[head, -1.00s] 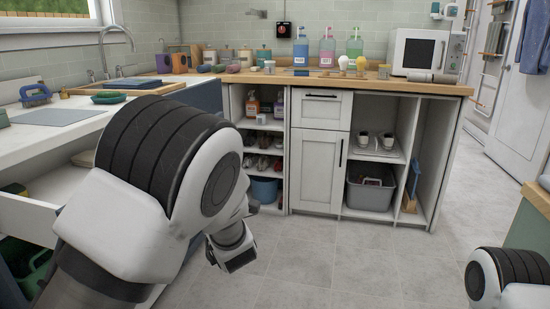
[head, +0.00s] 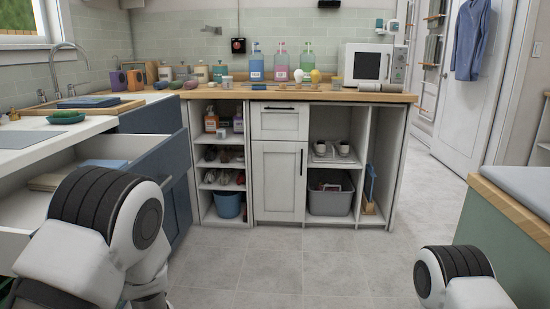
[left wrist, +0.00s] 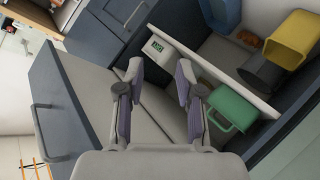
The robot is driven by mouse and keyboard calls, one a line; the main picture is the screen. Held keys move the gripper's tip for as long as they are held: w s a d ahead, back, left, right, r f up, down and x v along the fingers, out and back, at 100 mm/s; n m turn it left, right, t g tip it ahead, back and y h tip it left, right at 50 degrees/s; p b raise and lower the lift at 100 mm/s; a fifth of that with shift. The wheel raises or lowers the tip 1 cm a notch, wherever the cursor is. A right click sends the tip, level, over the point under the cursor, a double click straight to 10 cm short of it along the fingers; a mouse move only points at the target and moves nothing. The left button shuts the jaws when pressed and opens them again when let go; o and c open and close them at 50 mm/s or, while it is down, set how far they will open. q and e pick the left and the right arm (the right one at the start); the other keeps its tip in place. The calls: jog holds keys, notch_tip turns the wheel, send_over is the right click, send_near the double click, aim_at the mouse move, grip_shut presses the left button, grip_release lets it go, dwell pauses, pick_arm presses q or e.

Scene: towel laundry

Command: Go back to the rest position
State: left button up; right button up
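My left arm (head: 100,225) is low at the left of the head view, beside an open drawer; its gripper is hidden there. In the left wrist view my left gripper (left wrist: 160,74) is open, its two fingers apart with nothing between them. My right arm (head: 455,275) shows only in part at the lower right of the head view, and its gripper is out of view.
The open drawer (head: 105,163) under the left counter holds folded cloths. A green container (left wrist: 231,108) and a yellow bin (left wrist: 291,40) show in the left wrist view. A green cabinet (head: 492,217) stands right. The floor (head: 300,262) ahead is clear.

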pick_arm(q)
jog(key=s+f+m+g+h, duration=0.3)
jog(key=s+f+m+g, duration=0.15)
jog(key=s+f, duration=0.65)
jog(key=s+d+f+m+g+h, duration=0.2)
jog(key=s+f+m+g, duration=0.3)
jog(key=s, duration=0.6)
jog(key=s+d+f+m+g+h, duration=0.1)
jog(key=s+d+f+m+g, duration=0.15)
jog(key=s+f, duration=0.6)
jog(key=s+r+p, duration=0.2)
jog(key=r+p, duration=1.3)
jog(key=r, duration=0.1)
jog(key=s+r+m+p, duration=0.1)
jog(key=s+r+p, duration=0.1)
jog(key=r+p, duration=1.3)
jog(key=shift+s+a+r+m+p, duration=0.25)
jog(key=shift+r+m+p, duration=0.1)
jog(key=shift+r, duration=0.45)
